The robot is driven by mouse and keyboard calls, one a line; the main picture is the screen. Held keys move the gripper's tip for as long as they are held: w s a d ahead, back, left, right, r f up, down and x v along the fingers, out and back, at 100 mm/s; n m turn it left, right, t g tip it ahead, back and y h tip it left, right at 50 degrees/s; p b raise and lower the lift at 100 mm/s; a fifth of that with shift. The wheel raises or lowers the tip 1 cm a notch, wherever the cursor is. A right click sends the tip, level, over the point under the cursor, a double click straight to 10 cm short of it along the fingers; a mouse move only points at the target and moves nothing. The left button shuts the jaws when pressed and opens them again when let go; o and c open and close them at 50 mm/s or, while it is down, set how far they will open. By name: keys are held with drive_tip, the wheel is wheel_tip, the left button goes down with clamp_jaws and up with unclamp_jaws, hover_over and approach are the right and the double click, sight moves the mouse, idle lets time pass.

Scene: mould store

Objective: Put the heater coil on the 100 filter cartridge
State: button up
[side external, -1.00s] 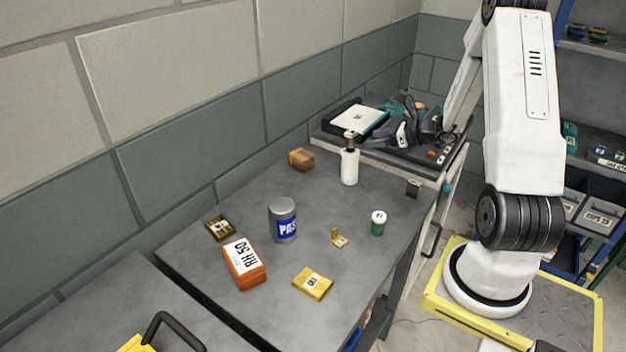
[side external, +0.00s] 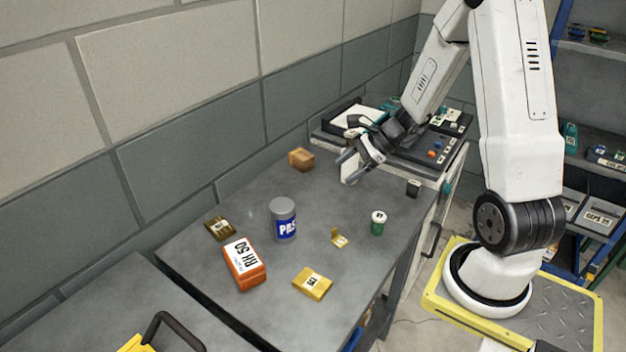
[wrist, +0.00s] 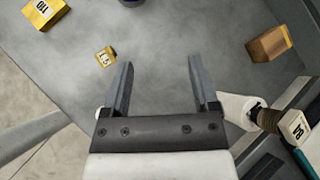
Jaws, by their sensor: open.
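My gripper (side external: 350,168) is open and empty over the far part of the grey bench; its spread fingers show in the wrist view (wrist: 160,78). A white-bodied piece with a brown wound neck (wrist: 268,119) and a labelled square end is right of the fingers in the wrist view. It may be the heater coil. In the side view my gripper partly hides it. A yellow block (side external: 312,283) with a white label lies at the near right of the bench; it also shows in the wrist view (wrist: 50,25). I cannot tell for sure which thing is the 100 filter cartridge.
A blue-labelled tin (side external: 283,220), an orange box (side external: 244,265), a dark brown box (side external: 220,228), a small yellow bracket (side external: 339,238), a green jar (side external: 378,224) and a brown carton (side external: 301,159) stand on the bench. A cluttered cabinet top (side external: 440,165) adjoins it. The bench centre has bare room.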

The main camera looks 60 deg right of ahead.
drive_tip(key=s+a+r+n+g+h, duration=0.1)
drive_tip(key=s+a+n+g+h, duration=0.1)
drive_tip(key=a+n, duration=0.6)
drive_tip(key=s+a+r+n+g+h, duration=0.1)
drive_tip(key=s+a+n+h, duration=0.3)
drive_tip(key=n, duration=1.2)
drive_tip(key=a+g, duration=0.1)
drive_tip(key=a, duration=0.2)
drive_tip(key=shift+s+a+n, duration=0.15)
drive_tip(key=shift+a+n, duration=0.15)
drive_tip(key=shift+a, duration=0.1)
